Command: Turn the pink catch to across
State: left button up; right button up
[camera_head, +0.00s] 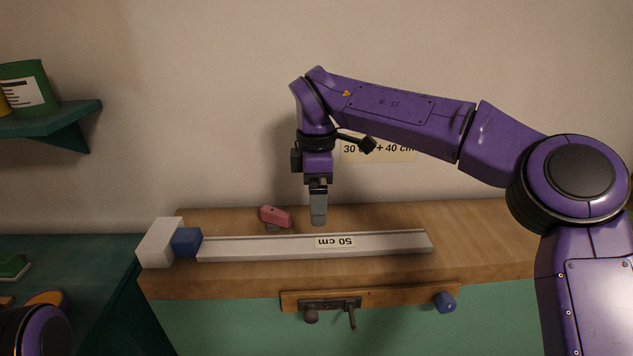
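The pink catch (275,216) stands on the wooden top behind the long grey bar, on a small dark mount. Its body lies mostly left to right in the picture, its right end a little lower and nearer. My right gripper (318,221) points straight down just to the right of the catch, apart from it in the picture. Its fingers overlap as one grey block, so their opening is hidden. My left gripper is out of view; only a purple part of my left arm shows at the bottom left.
The grey bar (380,244) marked 50 cm lies along the wooden top (490,225), with a blue block (186,242) and a white block (160,243) at its left end. A wooden strip with dark fittings (331,304) and a blue knob (444,302) is on the front.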

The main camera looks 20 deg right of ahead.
aim_at(270, 215)
jog(key=k, duration=1)
